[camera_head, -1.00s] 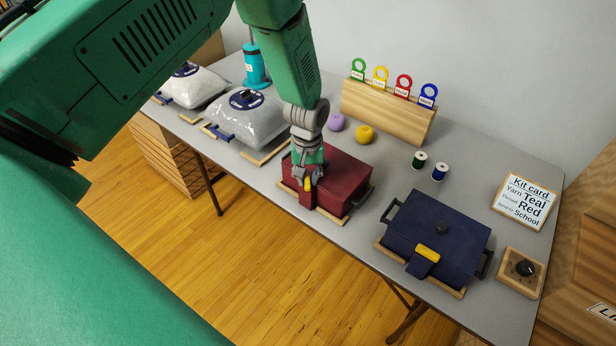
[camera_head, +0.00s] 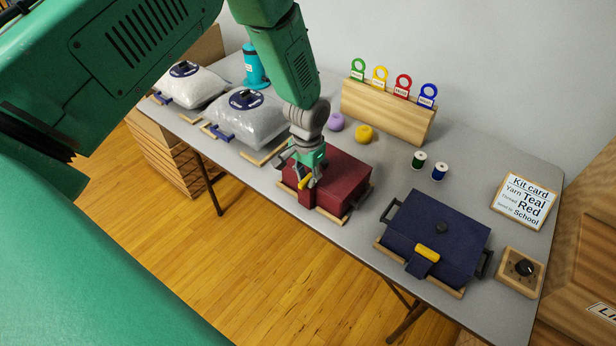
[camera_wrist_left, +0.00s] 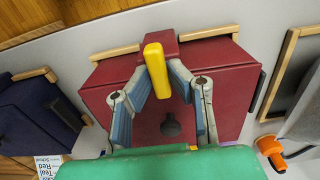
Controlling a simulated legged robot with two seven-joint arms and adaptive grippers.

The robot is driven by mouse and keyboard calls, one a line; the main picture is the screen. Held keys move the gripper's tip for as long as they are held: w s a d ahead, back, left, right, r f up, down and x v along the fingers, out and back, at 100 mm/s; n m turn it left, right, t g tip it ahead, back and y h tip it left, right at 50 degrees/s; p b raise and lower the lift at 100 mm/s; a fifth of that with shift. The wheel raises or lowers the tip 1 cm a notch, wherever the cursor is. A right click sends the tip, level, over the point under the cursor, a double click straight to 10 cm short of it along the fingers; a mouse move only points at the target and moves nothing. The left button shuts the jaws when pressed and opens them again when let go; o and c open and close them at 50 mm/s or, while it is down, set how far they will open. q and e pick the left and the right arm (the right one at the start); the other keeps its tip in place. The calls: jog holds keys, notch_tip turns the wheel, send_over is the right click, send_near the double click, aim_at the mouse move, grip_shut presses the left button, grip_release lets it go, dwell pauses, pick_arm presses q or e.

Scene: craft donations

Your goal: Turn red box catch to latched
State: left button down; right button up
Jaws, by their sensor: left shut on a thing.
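The red box (camera_head: 335,178) is closed and sits in a wooden frame at the table's front edge. Its yellow catch (camera_head: 302,183) is on the front strap. In the left wrist view the catch (camera_wrist_left: 155,70) stands between the fingertips, its long side running nearly front to back of the box, slightly tilted. My left gripper (camera_head: 309,179) reaches down over the front of the box and is shut on the catch; its fingers (camera_wrist_left: 160,75) flank it in the wrist view. The fingers partly hide the catch in the head view. My right gripper is not in view.
A navy box (camera_head: 447,225) with its own yellow catch stands to the right, beside a dial block (camera_head: 522,268). Filled clear bags (camera_head: 250,122) lie to the left. A wooden tag rack (camera_head: 388,112), yarn balls and spools stand behind.

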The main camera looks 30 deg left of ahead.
aim_at(307, 178)
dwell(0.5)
pick_arm(q)
jog(key=c, duration=1.5)
grip_release()
jog(key=shift+c, duration=0.2)
jog(key=shift+r, duration=0.1)
jog(key=shift+w+r, duration=0.1)
jog(key=shift+r, duration=0.15)
notch_tip(307, 178, up, 11)
jog(key=shift+r, duration=0.15)
